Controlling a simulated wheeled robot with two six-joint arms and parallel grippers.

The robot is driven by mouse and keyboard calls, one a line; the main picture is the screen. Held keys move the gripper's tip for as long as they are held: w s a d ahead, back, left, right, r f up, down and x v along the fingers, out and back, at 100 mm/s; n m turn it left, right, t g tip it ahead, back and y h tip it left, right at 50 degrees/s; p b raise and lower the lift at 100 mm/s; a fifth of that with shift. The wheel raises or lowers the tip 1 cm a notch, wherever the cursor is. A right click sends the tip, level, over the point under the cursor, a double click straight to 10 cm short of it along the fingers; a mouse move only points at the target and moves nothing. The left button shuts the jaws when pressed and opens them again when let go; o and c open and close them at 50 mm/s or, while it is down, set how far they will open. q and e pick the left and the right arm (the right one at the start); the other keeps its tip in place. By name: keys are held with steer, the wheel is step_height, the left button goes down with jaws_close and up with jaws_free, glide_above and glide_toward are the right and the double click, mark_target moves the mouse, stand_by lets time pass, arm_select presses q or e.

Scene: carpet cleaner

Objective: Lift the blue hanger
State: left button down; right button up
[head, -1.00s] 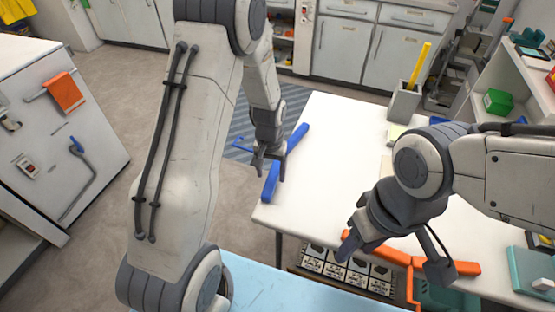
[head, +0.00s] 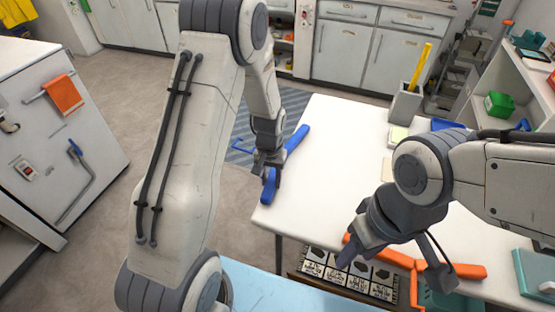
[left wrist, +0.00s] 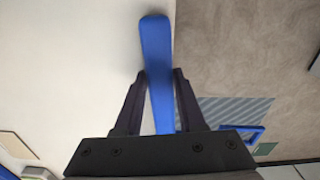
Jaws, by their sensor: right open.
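The blue hanger (head: 297,139) lies at the left edge of the white table, and its near end (head: 268,188) shows below my left gripper. My left gripper (head: 268,165) is over the hanger, fingers pointing down. In the left wrist view the hanger's blue bar (left wrist: 157,45) runs between the two fingers (left wrist: 160,78). The fingers stand close on either side of the bar, and I cannot tell whether both touch it. The bar's lower part is hidden by the gripper body. My right gripper (head: 395,262) is open above the orange hanger (head: 463,270) at the table's front edge.
The white table (head: 330,175) is clear in the middle. A grey holder (head: 404,103) with a yellow item stands at its back. A teal box (head: 535,275) is at right. A black-and-white patterned tray (head: 350,275) is below the front edge.

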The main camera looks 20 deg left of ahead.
arm_select(q)
steer(key=shift+a, duration=0.9)
steer(key=a+p, duration=0.1)
steer(key=a, duration=0.2)
steer(key=shift+w+a, duration=0.1)
steer(key=shift+w, duration=0.1)
stand_by(0.5)
